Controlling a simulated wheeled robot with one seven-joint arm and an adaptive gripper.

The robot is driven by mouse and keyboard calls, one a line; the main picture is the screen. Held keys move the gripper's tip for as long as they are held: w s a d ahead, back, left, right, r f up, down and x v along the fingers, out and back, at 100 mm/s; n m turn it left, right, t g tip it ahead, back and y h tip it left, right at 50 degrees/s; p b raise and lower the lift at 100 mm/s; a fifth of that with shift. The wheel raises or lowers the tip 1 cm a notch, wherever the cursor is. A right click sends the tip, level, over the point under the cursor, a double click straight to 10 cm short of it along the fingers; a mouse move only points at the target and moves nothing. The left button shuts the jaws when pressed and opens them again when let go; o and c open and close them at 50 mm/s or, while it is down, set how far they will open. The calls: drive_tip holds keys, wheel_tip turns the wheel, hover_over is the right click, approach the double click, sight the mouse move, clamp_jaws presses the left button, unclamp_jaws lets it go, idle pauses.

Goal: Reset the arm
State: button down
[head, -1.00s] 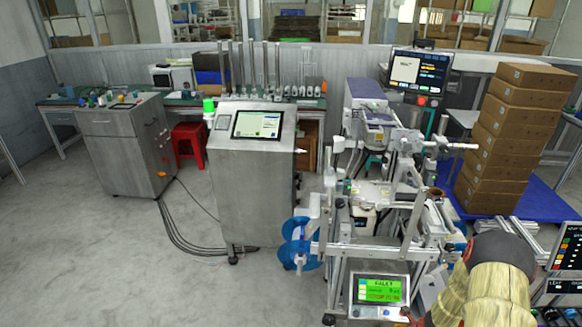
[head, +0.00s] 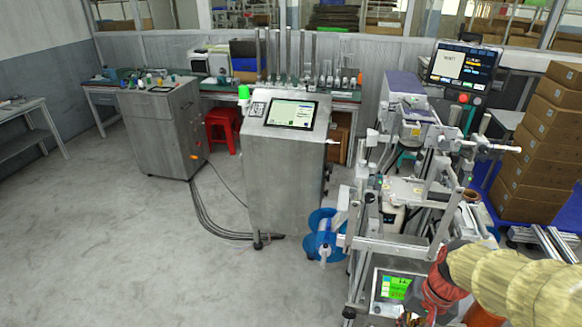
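My arm (head: 510,283) shows at the lower right in the head view, wrapped in a pale yellow cover with a red and dark part at its left end. It reaches in from the right edge, in front of the machine frame's lower right. I cannot make out my gripper's fingers. A blue film reel (head: 322,236) hangs on the left side of the metal machine frame (head: 400,246). A small green-screen panel (head: 395,287) sits low on the frame, partly hidden by my arm.
A steel cabinet with a screen (head: 284,165) stands mid-view, and another steel cabinet (head: 160,130) is farther left. A red stool (head: 222,125) is between them. Stacked cardboard boxes (head: 545,150) stand at the right. A black monitor (head: 463,66) tops the machine. The grey floor (head: 130,260) at the left is clear.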

drive_tip(key=s+a+r+n+t, duration=0.2)
drive_tip(key=a+r, duration=0.1)
drive_tip(key=r, duration=0.5)
drive_tip(key=s+a+r+n+t+h, duration=0.1)
drive_tip(key=s+a+r+n+t, duration=0.2)
drive_tip(key=r, duration=0.4)
drive_tip(key=shift+s+a+r+n+h, duration=0.25)
drive_tip(key=shift+a+r+n+h, duration=0.1)
drive_tip(key=shift+a, duration=0.1)
